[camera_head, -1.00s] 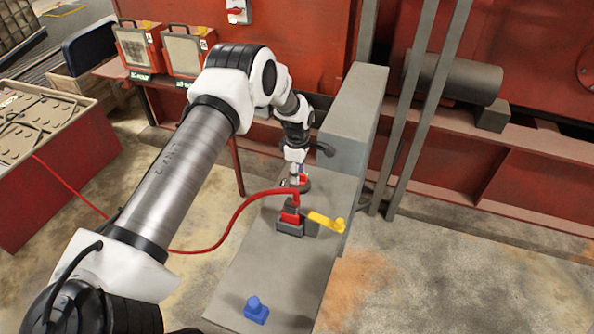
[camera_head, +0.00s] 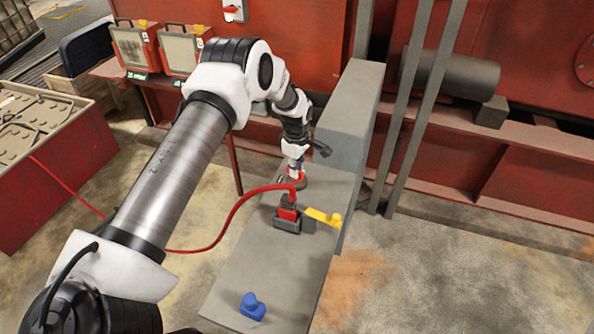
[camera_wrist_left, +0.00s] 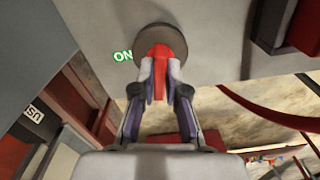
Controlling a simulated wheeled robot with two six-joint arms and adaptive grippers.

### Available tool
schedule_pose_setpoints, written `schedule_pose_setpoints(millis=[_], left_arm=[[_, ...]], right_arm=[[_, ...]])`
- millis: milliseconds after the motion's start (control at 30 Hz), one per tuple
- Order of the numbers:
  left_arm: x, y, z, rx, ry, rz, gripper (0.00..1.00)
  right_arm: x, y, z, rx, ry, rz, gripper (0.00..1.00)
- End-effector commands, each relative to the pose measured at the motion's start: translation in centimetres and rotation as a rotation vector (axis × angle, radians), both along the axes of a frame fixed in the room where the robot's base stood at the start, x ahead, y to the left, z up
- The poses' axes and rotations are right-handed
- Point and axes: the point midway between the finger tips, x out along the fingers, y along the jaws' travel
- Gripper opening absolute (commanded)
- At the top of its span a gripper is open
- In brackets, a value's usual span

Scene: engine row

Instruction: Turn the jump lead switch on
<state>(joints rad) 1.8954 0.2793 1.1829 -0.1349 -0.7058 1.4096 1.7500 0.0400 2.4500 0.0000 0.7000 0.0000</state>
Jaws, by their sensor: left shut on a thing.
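The jump lead switch has a red handle (camera_wrist_left: 161,62) on a round dark base (camera_wrist_left: 160,38), with a green ON label (camera_wrist_left: 123,56) beside it in the wrist view. My left gripper (camera_wrist_left: 160,85) is shut on the red handle, its fingertips on either side. In the head view the switch (camera_head: 299,180) shows as a bit of red at the far end of the grey bench (camera_head: 255,265), mostly hidden by my left gripper (camera_head: 296,168). My right gripper is not in view.
A red plug (camera_head: 288,212) with a red cable (camera_head: 235,215) sits in a grey holder nearer on the bench, with a yellow lever (camera_head: 323,217) beside it. A blue knob (camera_head: 252,306) is at the bench's near end. A grey block (camera_head: 350,115) rises on the right.

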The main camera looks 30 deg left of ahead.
Motion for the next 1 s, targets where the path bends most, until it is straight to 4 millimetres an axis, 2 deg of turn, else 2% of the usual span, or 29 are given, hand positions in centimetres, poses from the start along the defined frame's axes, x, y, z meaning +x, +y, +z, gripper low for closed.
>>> schedule_pose_setpoints(millis=[300,1000], left_arm=[[0.1,0.2,-0.3,0.002,0.001,-0.292,0.0],[0.6,0.0,-0.1,0.005,-0.002,-0.956,0.0]], right_arm=[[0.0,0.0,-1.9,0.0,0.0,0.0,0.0],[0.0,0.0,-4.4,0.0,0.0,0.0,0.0]])
